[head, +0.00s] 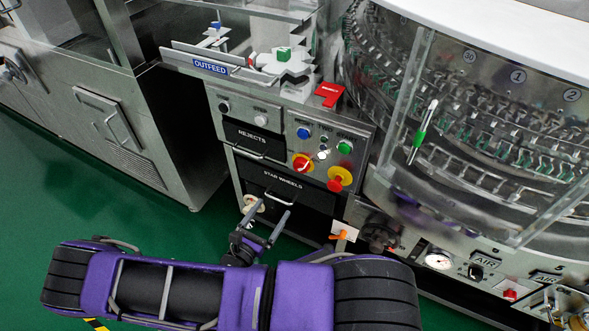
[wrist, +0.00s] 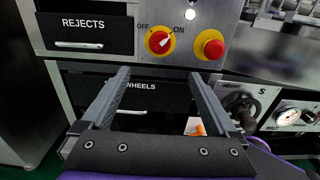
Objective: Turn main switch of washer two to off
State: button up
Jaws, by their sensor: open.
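The main switch (head: 302,162) is a red rotary knob on a yellow disc on the metal control panel. In the wrist view the switch (wrist: 160,42) sits between the labels OFF at left and ON at right, and its pale pointer mark leans to the upper right, toward ON. My gripper (head: 267,207) is below and in front of the panel, apart from the switch. In the wrist view my open gripper (wrist: 160,74) has empty space between its fingers, and the switch shows just above the fingertips.
A red push button on yellow (head: 340,180) sits right of the switch. Blue and green buttons (head: 344,147) are above. The REJECTS drawer (head: 258,140) and STAR WHEELS drawer (head: 285,187) have protruding handles.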

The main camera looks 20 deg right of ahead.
aim_at(298, 171)
jog(key=x, duration=1.7)
jog(key=shift+b, duration=0.35)
jog(key=c, duration=1.3)
